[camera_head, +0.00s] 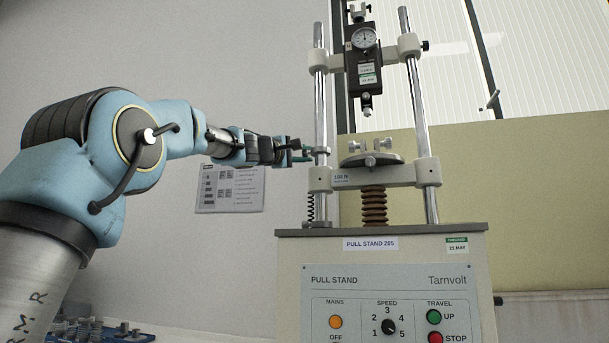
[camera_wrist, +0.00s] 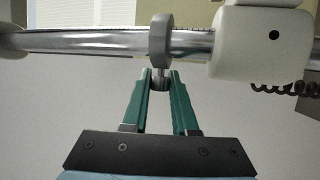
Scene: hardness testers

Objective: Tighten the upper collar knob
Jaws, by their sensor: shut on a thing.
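The pull stand (camera_head: 390,230) has two upright steel columns. A grey collar (camera_wrist: 160,48) sits around the left column, and its small knob (camera_wrist: 161,80) sticks out toward my gripper. In the wrist view my gripper (camera_wrist: 161,92) has its green fingers closed on that knob. In the head view my gripper (camera_head: 305,153) reaches the left column just above the white crosshead (camera_head: 375,177). The collar shows small there (camera_head: 320,150). The knob is mostly hidden between the fingertips, so how tight it sits cannot be told.
A force gauge (camera_head: 364,60) hangs on the upper crossbar between the columns. A round fixture (camera_head: 370,159) sits on the crosshead. A spring (camera_head: 310,208) stands beside the left column below. A panel with speed knob and buttons (camera_head: 390,310) is in front.

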